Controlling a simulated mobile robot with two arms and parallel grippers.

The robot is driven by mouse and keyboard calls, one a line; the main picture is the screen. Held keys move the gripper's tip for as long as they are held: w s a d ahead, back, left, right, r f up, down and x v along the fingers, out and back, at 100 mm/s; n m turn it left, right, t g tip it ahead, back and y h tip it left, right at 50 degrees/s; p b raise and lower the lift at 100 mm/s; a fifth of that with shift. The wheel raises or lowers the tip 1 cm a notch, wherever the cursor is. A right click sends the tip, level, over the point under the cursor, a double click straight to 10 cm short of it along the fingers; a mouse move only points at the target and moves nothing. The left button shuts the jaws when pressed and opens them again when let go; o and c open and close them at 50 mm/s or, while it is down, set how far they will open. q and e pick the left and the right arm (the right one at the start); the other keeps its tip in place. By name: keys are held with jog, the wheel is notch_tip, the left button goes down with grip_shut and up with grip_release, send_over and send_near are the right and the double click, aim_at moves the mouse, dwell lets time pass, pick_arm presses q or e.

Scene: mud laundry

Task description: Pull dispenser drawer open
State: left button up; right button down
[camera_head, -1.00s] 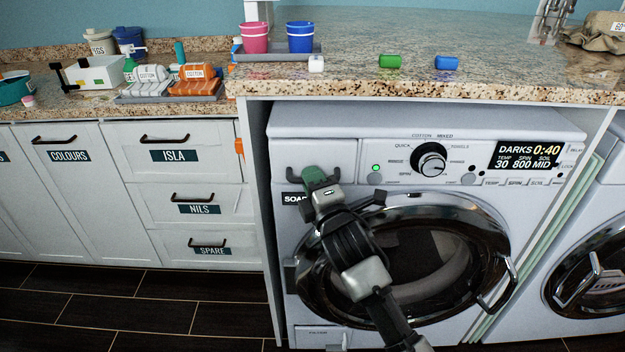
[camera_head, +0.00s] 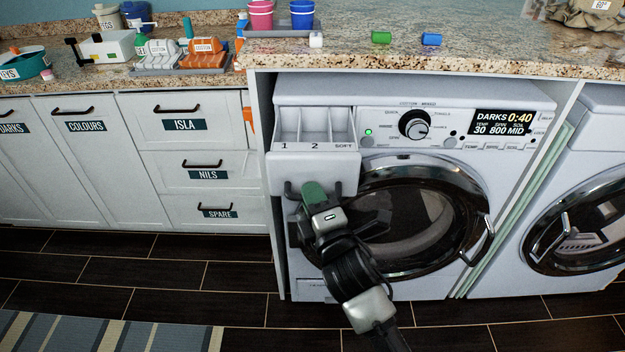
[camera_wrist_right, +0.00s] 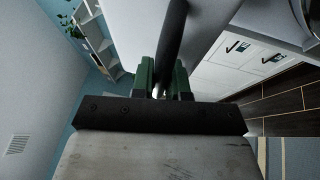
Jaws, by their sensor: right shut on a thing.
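The dispenser drawer (camera_head: 312,172) is at the top left of the washing machine (camera_head: 460,150). It is pulled out, showing its compartments marked 1, 2 and SOFT. My right gripper (camera_head: 313,192) is in front of the drawer's face, shut on its dark handle (camera_head: 290,190). In the right wrist view, the green fingers of the gripper (camera_wrist_right: 166,78) stand on both sides of the dark handle bar (camera_wrist_right: 172,42). The gripper hides part of the handle. My left gripper is not in view.
The machine's round door (camera_head: 420,215) is shut, below and right of the drawer. White cabinets (camera_head: 195,150) stand to the left. A granite counter (camera_head: 400,60) runs above, with green and blue items (camera_head: 381,38) near its edge. Dark floor (camera_head: 160,280) is clear in front.

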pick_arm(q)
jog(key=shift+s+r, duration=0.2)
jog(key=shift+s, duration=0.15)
pick_arm(e)
jog(key=shift+s, duration=0.8)
jog(key=c, duration=1.1)
grip_release()
jog(key=shift+c, duration=0.2)
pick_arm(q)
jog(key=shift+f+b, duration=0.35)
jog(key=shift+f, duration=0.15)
pick_arm(e)
jog(key=v, duration=1)
jog(key=shift+s, duration=0.3)
jog(key=shift+d+f, duration=0.1)
jog(key=shift+d, duration=0.05)
